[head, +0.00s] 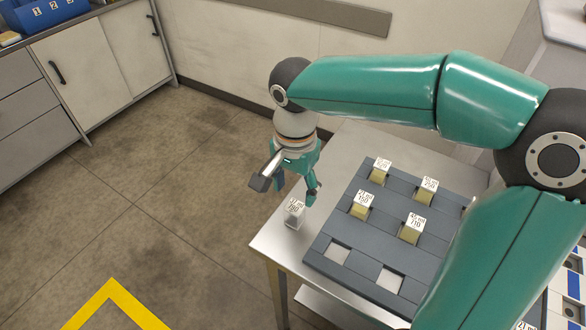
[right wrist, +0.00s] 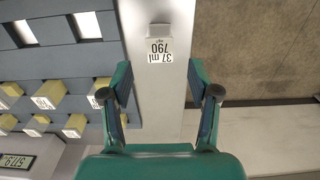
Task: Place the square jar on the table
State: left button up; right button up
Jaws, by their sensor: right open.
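The square jar (head: 295,215), small and clear with a white label, stands upright on the metal table (head: 268,243) close to its left edge, outside the grey rack. In the right wrist view the jar (right wrist: 160,45) shows ahead of the fingers, its label reading "37 ml 790". My right gripper (head: 288,189) is open and empty. It hangs just above and behind the jar in the head view, and its fingers (right wrist: 160,93) are apart from it. My left gripper is not in view.
A grey slotted rack (head: 327,227) fills most of the tabletop; several yellow-filled labelled jars (head: 411,230) stand in its slots, and two front slots are empty. A bare table strip runs left of it. A cabinet (head: 90,62) with a blue bin (head: 40,14) stands far left.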

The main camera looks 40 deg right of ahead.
aim_at(295, 206)
notch_tip(295, 206, up, 5)
dwell(0.8)
